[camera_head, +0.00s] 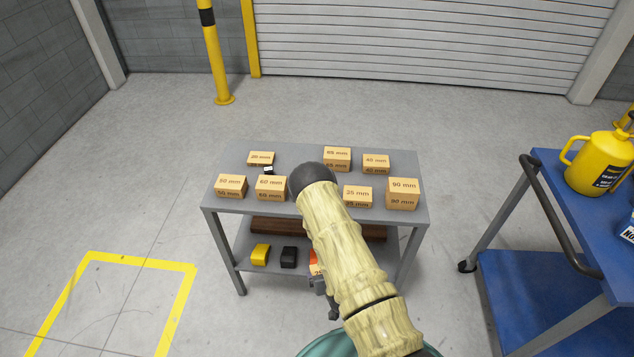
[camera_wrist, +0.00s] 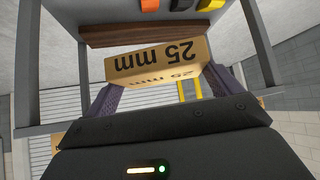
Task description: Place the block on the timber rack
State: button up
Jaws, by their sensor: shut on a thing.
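A tan block (camera_wrist: 158,62) marked 25 mm sits between the two purple fingers of my gripper (camera_wrist: 159,79), which is shut on it. In the wrist view the picture is upside down, so the lettering is inverted. The dark brown timber rack (camera_head: 268,224) is under the grey table's top, partly hidden by my arm in the head view. It also shows in the wrist view (camera_wrist: 125,33), just beyond the block; I cannot tell whether they touch.
Several labelled tan blocks stand on the grey table top (camera_head: 285,211). A yellow item (camera_head: 260,255), a black item (camera_head: 289,257) and a partly hidden orange item (camera_head: 314,264) are on the lower shelf. Table legs flank the space. A blue cart (camera_head: 560,215) stands right.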

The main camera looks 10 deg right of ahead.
notch_tip(320, 180, down, 11)
jog(key=b, duration=0.9)
